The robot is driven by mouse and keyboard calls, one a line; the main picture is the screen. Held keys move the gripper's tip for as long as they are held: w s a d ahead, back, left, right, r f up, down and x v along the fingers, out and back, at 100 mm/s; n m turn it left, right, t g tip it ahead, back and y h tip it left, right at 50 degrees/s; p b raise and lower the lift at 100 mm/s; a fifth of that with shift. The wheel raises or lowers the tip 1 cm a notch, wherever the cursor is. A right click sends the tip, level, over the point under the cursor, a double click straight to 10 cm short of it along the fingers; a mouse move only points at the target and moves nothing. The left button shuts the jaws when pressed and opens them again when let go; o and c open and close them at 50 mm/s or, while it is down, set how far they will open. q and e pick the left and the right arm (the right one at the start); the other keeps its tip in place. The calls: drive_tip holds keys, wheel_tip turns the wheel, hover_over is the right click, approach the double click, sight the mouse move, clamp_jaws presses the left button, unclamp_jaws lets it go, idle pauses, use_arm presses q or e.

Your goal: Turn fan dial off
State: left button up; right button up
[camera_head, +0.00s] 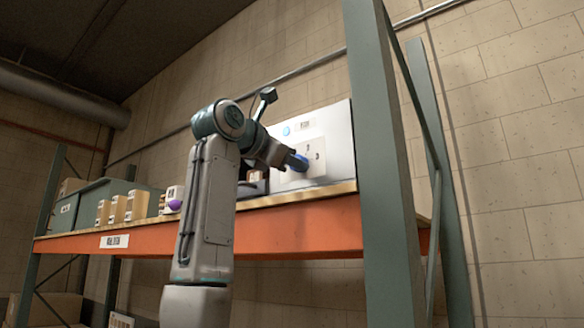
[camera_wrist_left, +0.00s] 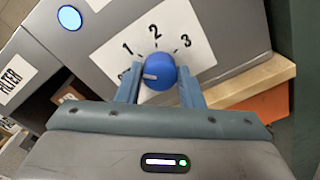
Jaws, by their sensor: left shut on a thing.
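The fan dial is a round blue knob (camera_wrist_left: 159,72) on a white plate (camera_wrist_left: 200,55) marked 1, 2 and 3. Another mark at the plate's left is mostly hidden by a finger. A pale line on the knob points left, toward that partly hidden mark and below the 1. My left gripper (camera_wrist_left: 161,79) has one finger on each side of the knob and is shut on it. In the head view, the gripper (camera_head: 297,161) reaches the front of the white fan box (camera_head: 338,130) on the shelf. My right gripper is not in view.
A blue round light (camera_wrist_left: 69,17) is on the box front. A green rack post (camera_head: 385,150) stands just right of the box. The orange shelf beam (camera_head: 300,234) runs below. Several small containers (camera_head: 118,208) and a green bin (camera_head: 66,214) stand at left.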

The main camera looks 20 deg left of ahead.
use_arm(q)
drive_tip(key=shift+w+f+n+b, duration=0.15)
drive_tip(key=shift+n+b, duration=0.5)
drive_tip(key=shift+n, duration=0.8)
drive_tip(key=shift+s+f+n+b, duration=0.1)
drive_tip(key=shift+n+b, duration=0.55)
drive_tip(key=shift+n, duration=0.8)
drive_tip(key=shift+w, duration=0.1)
drive_tip(key=o, duration=1)
drive_tip(key=shift+r+n, duration=0.1)
drive_tip(key=shift+n, duration=0.2)
